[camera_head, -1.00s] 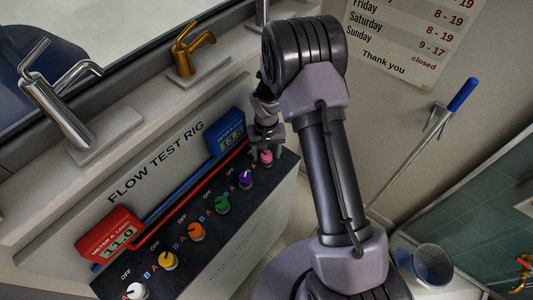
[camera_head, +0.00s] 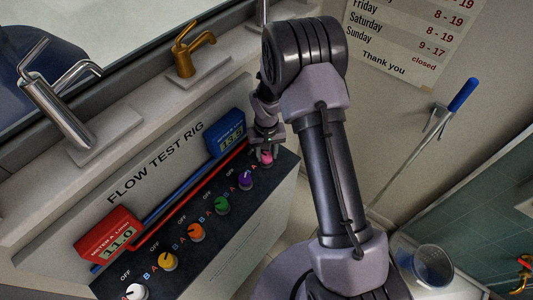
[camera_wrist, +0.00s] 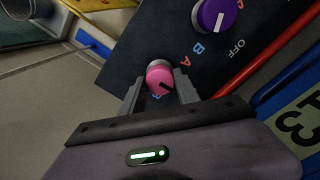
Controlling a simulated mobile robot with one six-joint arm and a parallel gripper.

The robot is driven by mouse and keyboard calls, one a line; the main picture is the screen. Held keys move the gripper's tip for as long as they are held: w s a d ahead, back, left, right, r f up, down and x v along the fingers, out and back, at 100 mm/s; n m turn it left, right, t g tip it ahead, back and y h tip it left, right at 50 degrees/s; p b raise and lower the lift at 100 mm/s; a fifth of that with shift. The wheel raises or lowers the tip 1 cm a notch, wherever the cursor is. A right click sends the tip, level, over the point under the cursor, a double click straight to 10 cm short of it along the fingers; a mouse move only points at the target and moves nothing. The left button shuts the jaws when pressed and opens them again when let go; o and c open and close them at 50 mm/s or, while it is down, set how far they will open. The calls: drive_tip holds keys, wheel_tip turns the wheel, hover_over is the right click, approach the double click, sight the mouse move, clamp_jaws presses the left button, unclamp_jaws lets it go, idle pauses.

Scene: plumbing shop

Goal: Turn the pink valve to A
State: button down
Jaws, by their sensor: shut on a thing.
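The pink valve (camera_wrist: 159,76) is a round knob on the dark panel of the flow test rig. It also shows in the head view (camera_head: 266,158), at the far right end of the knob row. My gripper (camera_wrist: 158,92) is shut on it, with one finger on each side. A dark mark shows on the knob's face near its lower edge; its exact direction is hard to read. A red A (camera_wrist: 185,62) is printed beside the knob on the purple valve's side. A blue B (camera_wrist: 156,97) is partly visible between my fingers.
The purple valve (camera_wrist: 216,14) is close beside my gripper. Green (camera_head: 222,205), orange (camera_head: 196,232), yellow (camera_head: 169,261) and white (camera_head: 136,291) valves continue the row. A blue meter (camera_head: 226,133) and a red meter (camera_head: 109,235) stand behind. A blue-handled tool (camera_head: 461,95) is at the right wall.

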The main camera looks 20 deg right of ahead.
sight(267, 155)
drive_tip(key=n, duration=0.5)
drive_tip(key=shift+b, duration=0.3)
drive_tip(key=n, duration=0.5)
drive_tip(key=shift+n, duration=0.3)
drive_tip(key=c, duration=0.9)
unclamp_jaws()
wheel_tip(267, 155, up, 18)
drive_tip(key=p, duration=0.3)
drive_tip(key=shift+f, duration=0.25)
